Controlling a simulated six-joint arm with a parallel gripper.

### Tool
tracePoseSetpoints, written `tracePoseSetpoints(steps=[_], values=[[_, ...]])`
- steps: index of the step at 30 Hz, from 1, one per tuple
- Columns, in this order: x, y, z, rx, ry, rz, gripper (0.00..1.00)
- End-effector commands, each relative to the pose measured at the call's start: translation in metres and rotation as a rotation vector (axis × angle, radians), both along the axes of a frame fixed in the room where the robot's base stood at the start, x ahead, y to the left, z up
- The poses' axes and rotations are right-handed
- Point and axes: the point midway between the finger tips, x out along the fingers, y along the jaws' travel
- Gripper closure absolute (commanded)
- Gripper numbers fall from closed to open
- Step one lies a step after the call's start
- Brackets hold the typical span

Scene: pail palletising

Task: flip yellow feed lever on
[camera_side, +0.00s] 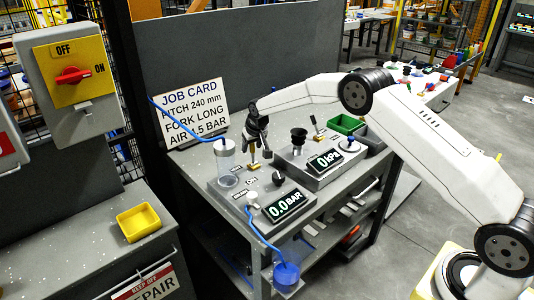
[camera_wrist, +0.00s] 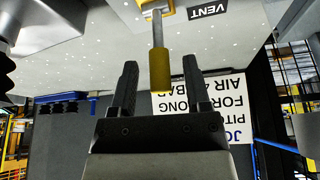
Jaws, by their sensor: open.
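The yellow lever (camera_wrist: 160,68) shows in the wrist view as a yellow grip on a metal stem, rising from a yellow base. My gripper (camera_wrist: 160,82) is open, with one dark finger on each side of the grip. Gaps show between the grip and both fingers. In the side view my gripper (camera_side: 258,150) points down over the grey control panel (camera_side: 228,190), above a small yellow base (camera_side: 253,166). The grip is largely hidden there. A label reading VENT (camera_wrist: 207,9) sits beside the lever base in the wrist view.
A clear cylinder (camera_side: 225,154) with a blue hose stands left of my gripper. A black suction cup (camera_side: 298,137) and another small lever (camera_side: 316,126) are to the right. Displays read 0.0 BAR (camera_side: 286,205) and 0 kPa (camera_side: 325,161). A job card (camera_side: 190,112) stands behind.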

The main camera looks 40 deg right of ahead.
Motion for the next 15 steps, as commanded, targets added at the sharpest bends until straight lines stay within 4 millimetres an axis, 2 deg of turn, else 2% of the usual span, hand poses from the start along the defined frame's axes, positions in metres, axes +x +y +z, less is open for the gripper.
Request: tracePoseSetpoints(steps=[2, 6, 8, 15], values=[[0.0, 0.0, 0.0001, 0.0, 0.0, 0.0, 0.39], [0.0, 0.0001, 0.0003, 0.0, 0.0, 0.0, 0.83], [0.0, 0.0001, 0.0003, 0.0, 0.0, 0.0, 1.0], [-0.0001, -0.0002, 0.0005, 0.0, 0.0, 0.0, 1.0]])
